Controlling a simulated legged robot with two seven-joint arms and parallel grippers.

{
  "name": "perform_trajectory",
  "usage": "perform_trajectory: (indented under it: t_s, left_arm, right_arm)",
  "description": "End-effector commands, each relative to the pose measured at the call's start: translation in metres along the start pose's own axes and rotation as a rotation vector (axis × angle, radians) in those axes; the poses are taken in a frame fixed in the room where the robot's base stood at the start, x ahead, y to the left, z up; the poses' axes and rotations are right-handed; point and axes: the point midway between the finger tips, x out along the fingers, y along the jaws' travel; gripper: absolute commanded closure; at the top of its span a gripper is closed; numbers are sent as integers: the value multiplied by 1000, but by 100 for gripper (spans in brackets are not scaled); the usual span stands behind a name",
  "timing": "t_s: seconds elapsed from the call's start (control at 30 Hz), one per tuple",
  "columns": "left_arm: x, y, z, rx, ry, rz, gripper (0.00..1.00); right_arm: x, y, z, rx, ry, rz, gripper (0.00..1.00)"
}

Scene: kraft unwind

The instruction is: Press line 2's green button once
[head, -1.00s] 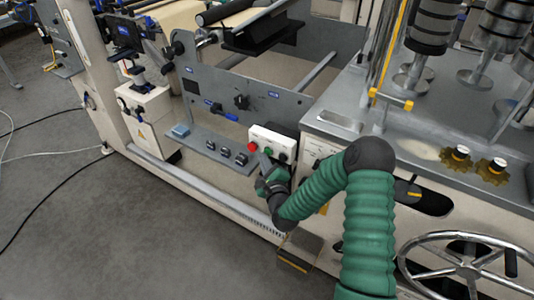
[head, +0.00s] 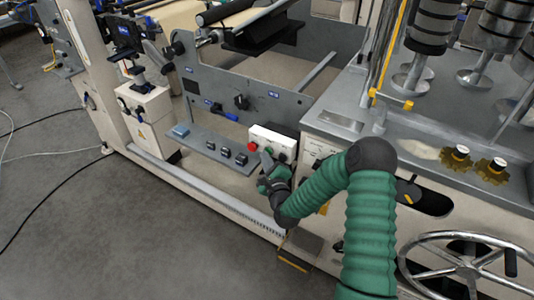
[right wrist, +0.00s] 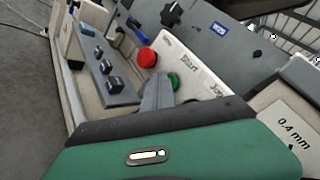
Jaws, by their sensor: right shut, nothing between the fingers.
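A white button box (head: 272,138) sits on the grey side plate of the machine, with a red button (head: 252,146) at left and a green button (head: 268,150) beside it. In the right wrist view the red button (right wrist: 146,57) and the green button (right wrist: 173,81) show, with "Start" printed near the green one. My right gripper (head: 266,162) is shut and empty just in front of the box. In the right wrist view its fingers (right wrist: 157,92) partly cover the green button's left side; I cannot tell whether they touch it. My left gripper is out of view.
A grey ledge (head: 208,147) with several small dark blocks lies left of the box. The machine cabinet (head: 325,135) stands close on the right, with a handwheel (head: 468,268) lower right. The floor (head: 110,220) at left is mostly clear, with cables.

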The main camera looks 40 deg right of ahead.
Motion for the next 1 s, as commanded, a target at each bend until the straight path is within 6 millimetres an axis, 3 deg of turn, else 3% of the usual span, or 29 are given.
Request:
perform_trajectory:
  t_s: [1.0]
  left_arm:
    - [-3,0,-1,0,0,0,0]
  right_arm:
    - [-22,16,16,1,-1,1,100]
